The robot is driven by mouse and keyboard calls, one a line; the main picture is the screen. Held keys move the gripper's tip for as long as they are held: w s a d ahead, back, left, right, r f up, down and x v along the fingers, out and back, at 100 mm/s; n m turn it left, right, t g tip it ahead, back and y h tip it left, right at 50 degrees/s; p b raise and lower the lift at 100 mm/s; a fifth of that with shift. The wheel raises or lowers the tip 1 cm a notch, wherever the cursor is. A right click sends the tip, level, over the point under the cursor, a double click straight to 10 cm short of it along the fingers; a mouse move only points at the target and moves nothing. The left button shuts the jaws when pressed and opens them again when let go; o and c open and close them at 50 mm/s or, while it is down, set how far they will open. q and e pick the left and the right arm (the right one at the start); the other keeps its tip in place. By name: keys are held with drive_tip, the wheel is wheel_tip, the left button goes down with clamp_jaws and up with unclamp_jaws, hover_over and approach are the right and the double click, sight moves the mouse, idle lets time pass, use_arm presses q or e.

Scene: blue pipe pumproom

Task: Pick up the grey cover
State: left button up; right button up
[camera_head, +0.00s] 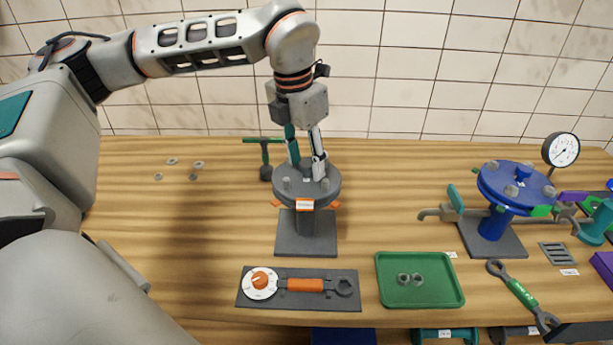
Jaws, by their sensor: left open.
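The grey cover (322,187) is a round disc with bolts around its rim, on top of a grey pedestal with a square base (318,245) near the middle of the table. My left gripper (305,172) reaches down from above, its two fingers apart and pointing at the cover. The fingertips are at the cover's far part, and I cannot tell whether they touch it. Orange tabs and a small label show at the cover's front and sides. My right gripper is not in view.
In front are a dark mat with a torque tool (304,285) and a green tray (420,292) holding nuts. A blue flange (515,187) stands at right. Loose nuts (194,176) lie at left.

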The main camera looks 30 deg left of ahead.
sight(306, 163)
use_arm(q)
clamp_jaws()
drive_tip(key=shift+r, duration=0.1)
drive_tip(key=shift+w+r, duration=0.1)
wheel_tip(306, 163, up, 20)
drive_tip(key=p, duration=0.1)
idle(0.4)
